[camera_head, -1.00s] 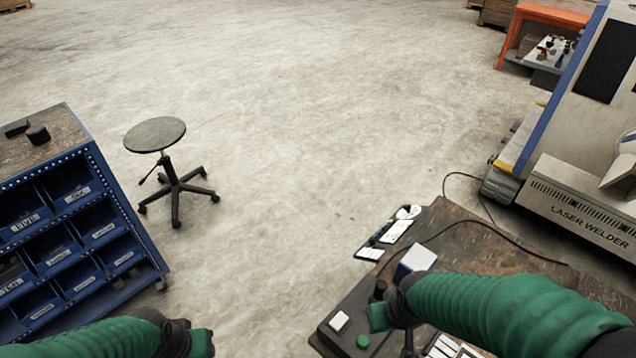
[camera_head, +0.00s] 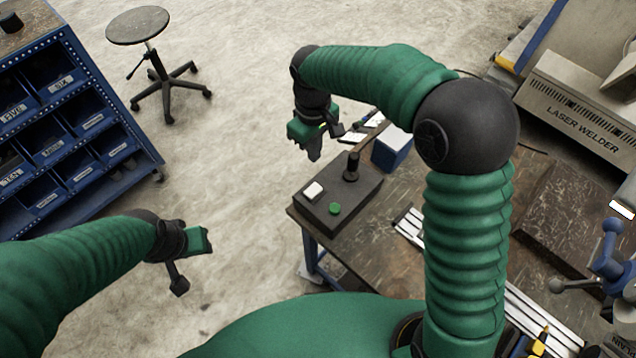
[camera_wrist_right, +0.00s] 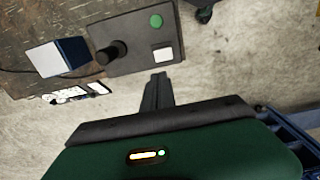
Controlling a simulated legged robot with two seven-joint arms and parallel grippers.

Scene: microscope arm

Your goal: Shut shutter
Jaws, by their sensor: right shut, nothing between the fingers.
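A dark control box (camera_head: 325,205) sits on the near left corner of the workbench. It carries a black joystick (camera_head: 352,165), a green button (camera_head: 335,209) and a white rocker or button (camera_head: 313,190). I cannot tell which part is the shutter. My right gripper (camera_head: 314,152) hangs beyond the box's far left side, apart from it. In the right wrist view, its fingers (camera_wrist_right: 157,92) are together and empty, and the box (camera_wrist_right: 130,63) lies beyond them. My left gripper (camera_head: 188,268) is over the floor at lower left, away from the bench; its jaw opening is unclear.
A blue-and-white box (camera_head: 390,150) stands just behind the control box. Metal strips (camera_head: 408,222) and a blue clamp-like tool (camera_head: 610,250) lie on the bench. A blue bin rack (camera_head: 70,130) stands at left, a stool (camera_head: 138,26) behind it. The floor between is clear.

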